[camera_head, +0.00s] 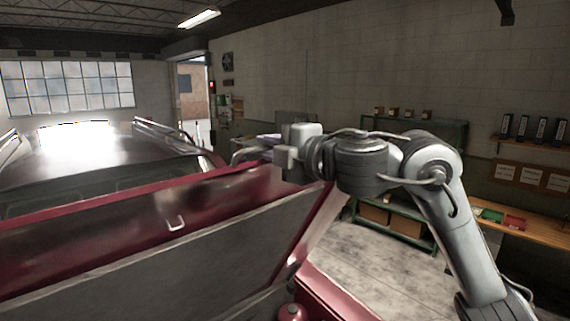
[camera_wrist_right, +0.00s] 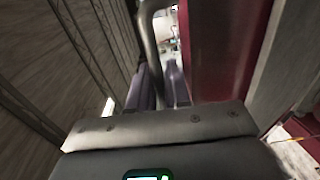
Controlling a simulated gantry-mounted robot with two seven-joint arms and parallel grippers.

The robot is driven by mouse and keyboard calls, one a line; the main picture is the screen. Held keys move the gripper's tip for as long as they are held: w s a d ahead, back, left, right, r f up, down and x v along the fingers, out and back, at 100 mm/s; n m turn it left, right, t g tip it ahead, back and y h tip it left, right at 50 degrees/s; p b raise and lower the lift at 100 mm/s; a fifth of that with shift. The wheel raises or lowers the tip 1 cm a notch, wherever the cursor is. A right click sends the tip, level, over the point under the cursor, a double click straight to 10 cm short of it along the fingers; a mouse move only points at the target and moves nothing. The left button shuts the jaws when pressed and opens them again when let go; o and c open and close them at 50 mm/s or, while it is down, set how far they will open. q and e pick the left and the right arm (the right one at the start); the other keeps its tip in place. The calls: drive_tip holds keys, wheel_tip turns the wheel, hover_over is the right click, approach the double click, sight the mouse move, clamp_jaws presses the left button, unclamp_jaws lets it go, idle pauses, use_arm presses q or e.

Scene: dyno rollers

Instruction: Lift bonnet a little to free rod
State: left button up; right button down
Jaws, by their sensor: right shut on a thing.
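The dark red bonnet (camera_head: 85,240) stands raised, its grey underside (camera_head: 190,255) facing me in the head view. Its red edge also shows in the right wrist view (camera_wrist_right: 222,45). My right gripper (camera_head: 270,150) is at the bonnet's upper right corner. In the right wrist view its purple-grey fingers (camera_wrist_right: 162,88) are close together beside the red edge. A bent grey bar (camera_wrist_right: 150,35) runs down to between them, and the gripper appears shut on it. I cannot make out the rod. My left gripper is out of view.
The car's roof (camera_head: 90,155) lies behind the bonnet. A green shelf (camera_head: 420,130) and a wooden bench (camera_head: 530,228) with small items stand along the right wall. The concrete floor (camera_head: 385,255) between car and bench is clear.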

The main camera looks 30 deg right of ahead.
drive_tip(key=shift+w+r, duration=0.3)
drive_tip(key=shift+w, duration=0.1)
drive_tip(key=c, duration=1.3)
unclamp_jaws()
drive_tip(key=shift+s, duration=0.15)
drive_tip(key=shift+s+b, duration=0.25)
drive_tip(key=shift+b, duration=0.05)
drive_tip(key=shift+s+d+r+b, duration=0.1)
drive_tip(key=shift+s+d+b, duration=0.35)
drive_tip(key=shift+s, duration=1.2)
drive_tip(key=shift+s+d+b, duration=0.2)
drive_tip(key=shift+s+b, duration=0.6)
drive_tip(key=shift+s, duration=0.85)
drive_tip(key=shift+s+d+r+b, duration=0.1)
drive_tip(key=shift+s+d+b, duration=0.35)
drive_tip(key=shift+s, duration=1.2)
